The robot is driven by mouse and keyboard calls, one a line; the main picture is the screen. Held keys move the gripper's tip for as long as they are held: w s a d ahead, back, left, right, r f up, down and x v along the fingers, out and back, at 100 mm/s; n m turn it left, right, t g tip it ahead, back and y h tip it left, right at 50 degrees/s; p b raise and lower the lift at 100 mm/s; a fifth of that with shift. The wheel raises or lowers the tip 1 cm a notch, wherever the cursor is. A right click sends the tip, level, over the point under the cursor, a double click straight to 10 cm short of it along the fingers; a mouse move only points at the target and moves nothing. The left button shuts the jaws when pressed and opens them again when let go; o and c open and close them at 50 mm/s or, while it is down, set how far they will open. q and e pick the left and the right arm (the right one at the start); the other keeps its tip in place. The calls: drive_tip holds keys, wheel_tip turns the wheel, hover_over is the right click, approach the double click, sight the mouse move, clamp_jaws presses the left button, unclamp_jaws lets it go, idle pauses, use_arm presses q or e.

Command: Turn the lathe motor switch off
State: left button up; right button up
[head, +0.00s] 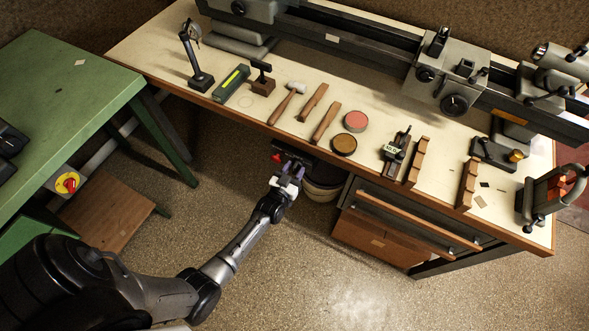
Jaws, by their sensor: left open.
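A dark switch box (296,152) with a red part (277,157) on its left side sits under the front edge of the lathe bench in the head view. My left gripper (291,167) is open just in front of this box, its fingertips pointing at it. I cannot tell whether the fingers touch the box, and they hide part of its front. The switch's position is too small to read. The lathe bed (350,45) runs along the back of the bench. My right gripper is not in view.
The cream bench top (225,115) carries a hammer (287,102), wooden-handled tools, two round tins and several fixtures. A drawer cabinet (400,225) and a round bin (322,188) are below. A green table (70,85) and a yellow plate with a red knob (67,183) are left.

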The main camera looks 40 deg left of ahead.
use_arm(q)
drive_tip(key=p+v, duration=0.2)
drive_tip(key=v, duration=1.1)
drive_tip(key=shift+s+d, duration=0.15)
drive_tip(key=shift+s, duration=0.2)
